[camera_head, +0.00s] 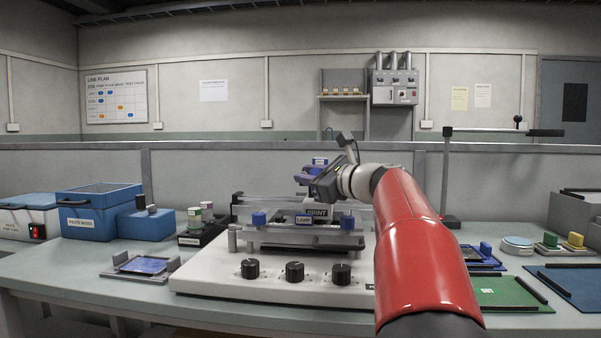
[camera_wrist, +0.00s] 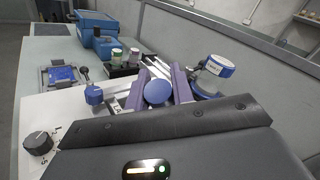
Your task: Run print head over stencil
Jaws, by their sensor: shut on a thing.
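The stencil printer (camera_head: 215,268) is a white base with black knobs on its front, in the middle of the bench. Its metal frame and rails (camera_head: 275,236) lie above the base; the stencil sheet itself is hard to make out. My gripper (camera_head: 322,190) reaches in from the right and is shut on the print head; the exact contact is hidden. In the wrist view, a round blue knob (camera_wrist: 158,92) and purple bars show just beyond my gripper's dark edge.
Left of the printer are a small fixture with a blue board (camera_head: 143,265), paste jars (camera_head: 207,211) and a blue box (camera_head: 98,212). A lever post (camera_head: 446,180) stands behind my arm. A green mat (camera_head: 508,292) lies at right. A low partition runs behind.

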